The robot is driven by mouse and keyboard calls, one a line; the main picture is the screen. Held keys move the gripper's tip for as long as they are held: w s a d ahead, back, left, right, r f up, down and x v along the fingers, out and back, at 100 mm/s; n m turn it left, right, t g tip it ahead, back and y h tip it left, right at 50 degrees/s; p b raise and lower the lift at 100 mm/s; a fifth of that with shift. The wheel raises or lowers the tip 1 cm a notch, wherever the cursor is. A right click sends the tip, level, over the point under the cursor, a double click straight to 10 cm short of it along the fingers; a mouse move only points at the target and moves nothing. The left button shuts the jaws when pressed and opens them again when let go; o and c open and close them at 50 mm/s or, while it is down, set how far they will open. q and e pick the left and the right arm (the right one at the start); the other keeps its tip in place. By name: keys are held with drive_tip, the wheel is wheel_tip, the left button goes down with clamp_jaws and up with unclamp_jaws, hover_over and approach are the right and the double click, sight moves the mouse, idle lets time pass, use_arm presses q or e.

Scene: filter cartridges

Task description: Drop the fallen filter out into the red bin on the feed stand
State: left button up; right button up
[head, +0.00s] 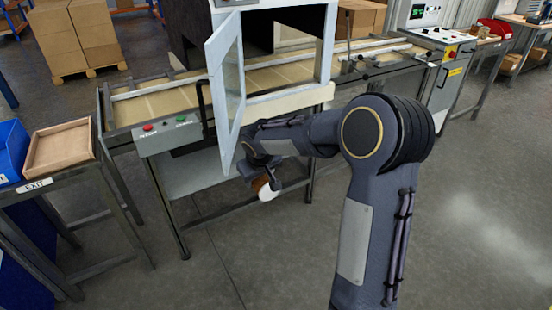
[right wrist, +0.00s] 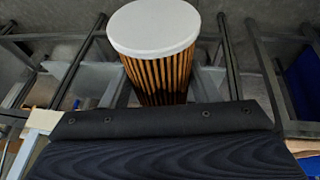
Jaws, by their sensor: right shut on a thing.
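The filter (right wrist: 158,55) has a white round cap and orange-brown and dark pleats. It shows in the right wrist view just beyond the dark gripper body. In the head view the filter (head: 267,191) is small, its white end lowest and tilted. My right gripper (head: 264,181) is shut on it, in front of the conveyor and below the cabinet's open door. The fingers are mostly hidden in both views. A red bin (head: 497,28) stands on a stand at the far right back of the head view. My left gripper is not in view.
The open cabinet door (head: 226,85) stands close above my right gripper. The conveyor (head: 150,105) runs behind it, with a button box (head: 168,136). A wooden tray (head: 60,148) and a blue bin (head: 12,150) are on the EXIT stand at left. The floor at right is clear.

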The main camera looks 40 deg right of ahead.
drive_tip(key=w+a+f, duration=0.1)
drive_tip(key=a+f, duration=0.9)
drive_tip(key=a, duration=0.3)
drive_tip(key=shift+w+f, duration=0.25)
drive_tip(key=shift+w, duration=0.05)
